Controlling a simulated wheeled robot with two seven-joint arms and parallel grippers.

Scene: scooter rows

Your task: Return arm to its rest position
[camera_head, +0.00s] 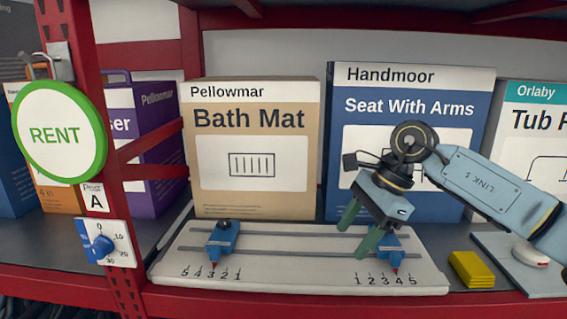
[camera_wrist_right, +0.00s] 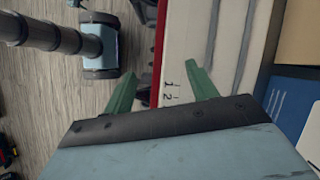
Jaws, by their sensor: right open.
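My right gripper (camera_head: 356,232) is open, with its green fingers pointing down over the right part of the white scale board (camera_head: 300,262). In the right wrist view the fingers (camera_wrist_right: 163,82) are apart with nothing held between them; the board's edge and the marks 1 and 2 lie beyond. In the head view the fingers overlap the right blue slider (camera_head: 389,243); I cannot tell whether they touch it. My left gripper is not in view.
Boxes stand behind: Bath Mat (camera_head: 252,205), Seat With Arms (camera_head: 345,100) and Tub (camera_head: 520,130). A yellow block (camera_head: 471,269) and a pale pad with a white round piece (camera_head: 529,256) lie right. A red post (camera_head: 82,120) carries a RENT sign (camera_head: 60,133) and a dial (camera_head: 103,243).

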